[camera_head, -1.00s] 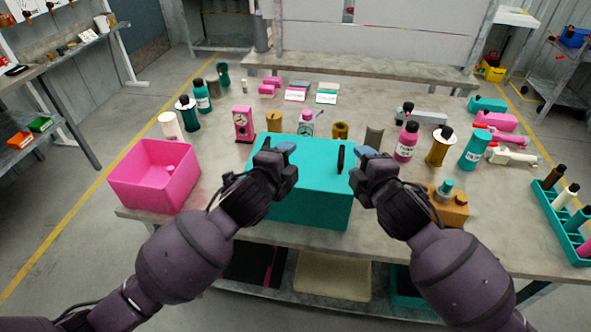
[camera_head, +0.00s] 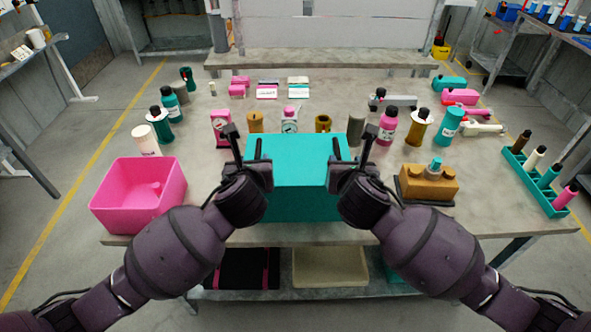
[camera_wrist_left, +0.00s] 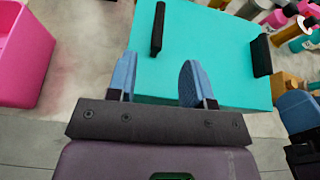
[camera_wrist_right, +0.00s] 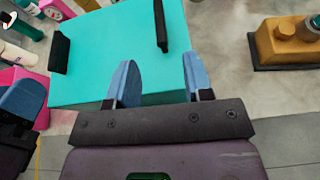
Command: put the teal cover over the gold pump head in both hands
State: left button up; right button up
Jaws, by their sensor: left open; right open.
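The teal cover (camera_head: 297,165) is a box standing on the table near its front edge, with a black handle on each side of its top. The left handle (camera_wrist_left: 157,28) shows in the left wrist view and the right handle (camera_wrist_right: 161,26) in the right wrist view. My left gripper (camera_wrist_left: 153,75) is open, just short of the left handle and apart from it. My right gripper (camera_wrist_right: 157,75) is open, just short of the right handle. The gold pump head (camera_head: 428,180) sits on a dark base to the right of the cover, with a teal cap on top.
A pink bin (camera_head: 138,195) stands left of the cover. Behind are bottles and small parts, including a pink bottle (camera_head: 387,127). A teal rack (camera_head: 537,183) stands at the right edge. The tabletop in front of the gold head is narrow.

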aim_at(258, 148)
pick_arm(q)
jog(key=shift+d, duration=0.1)
jog(key=shift+m, duration=0.3)
pick_arm(e)
jog(key=shift+n, duration=0.4)
pick_arm(q)
jog(key=shift+w, duration=0.1)
pick_arm(e)
jog(key=shift+w, duration=0.1)
pick_arm(q)
jog(key=x, duration=1)
jog(key=shift+w+f, duration=0.2)
jog(key=shift+w, duration=0.05)
pick_arm(e)
jog(key=x, duration=1)
jog(key=shift+w+a+f, duration=0.1)
jog(key=shift+w+f, duration=0.1)
jog(key=shift+w, duration=0.05)
pick_arm(q)
jog(key=shift+a, duration=0.2)
grip_shut()
pick_arm(e)
grip_shut()
